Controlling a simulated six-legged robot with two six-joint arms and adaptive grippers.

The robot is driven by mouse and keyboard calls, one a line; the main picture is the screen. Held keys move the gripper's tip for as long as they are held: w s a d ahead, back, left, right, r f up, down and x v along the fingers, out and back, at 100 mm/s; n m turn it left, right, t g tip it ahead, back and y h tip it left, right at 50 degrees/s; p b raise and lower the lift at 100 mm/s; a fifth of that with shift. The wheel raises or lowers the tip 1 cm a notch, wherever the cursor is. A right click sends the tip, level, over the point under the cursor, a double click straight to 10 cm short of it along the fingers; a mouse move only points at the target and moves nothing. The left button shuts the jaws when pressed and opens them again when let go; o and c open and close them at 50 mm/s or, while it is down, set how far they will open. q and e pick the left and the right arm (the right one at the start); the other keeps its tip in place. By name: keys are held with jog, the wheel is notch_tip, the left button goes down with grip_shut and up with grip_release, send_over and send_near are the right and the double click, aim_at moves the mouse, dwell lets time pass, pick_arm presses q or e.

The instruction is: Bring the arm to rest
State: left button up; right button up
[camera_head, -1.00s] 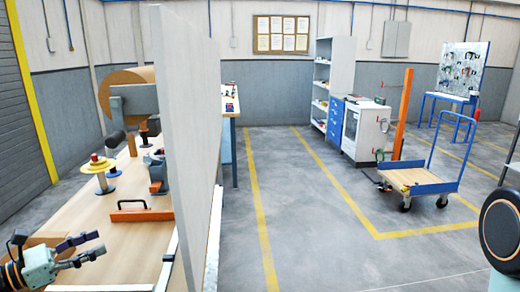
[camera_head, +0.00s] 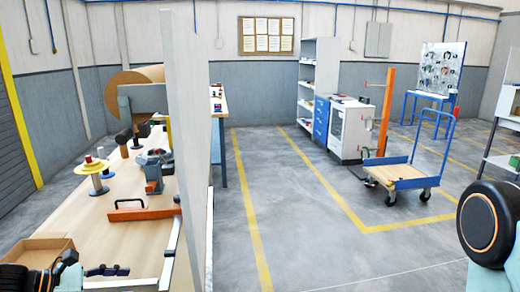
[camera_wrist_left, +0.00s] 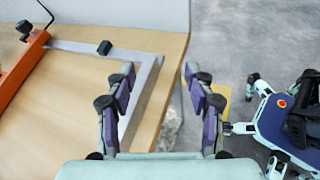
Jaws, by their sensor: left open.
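My left gripper (camera_head: 97,264) is low at the left of the head view, over the near end of the wooden workbench (camera_head: 120,238). In the left wrist view the gripper (camera_wrist_left: 158,72) has its two fingers apart with nothing between them. The bench's right edge and the grey floor lie beyond the gap. The left arm behind the gripper is mostly cut off by the picture's edge. My right gripper is not in view.
A tall grey panel (camera_head: 187,130) borders the bench. Floor to its right is clear up to the trolley (camera_head: 400,176).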

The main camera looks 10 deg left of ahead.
pick_arm(q)
jog(key=s+d+f+m+g+y, duration=0.5)
jog(key=s+d+f+m+g, duration=0.4)
jog(key=s+f, duration=0.35)
jog(key=s+d+f+m+y, duration=0.15)
jog(key=s+d+m, duration=0.25)
jog(key=s+m, duration=0.45)
jog(key=s+d+f+m+y, duration=0.1)
jog(key=s+d+m+y, duration=0.25)
jog(key=s+m, duration=0.45)
notch_tip(320, 180, down, 11)
jog(key=n+b, duration=0.1)
jog(key=b, duration=1)
jog(key=shift+s+d+f, duration=0.15)
jog(key=shift+d, duration=0.05)
jog(key=shift+s+n, duration=0.1)
jog(key=shift+n, duration=0.25)
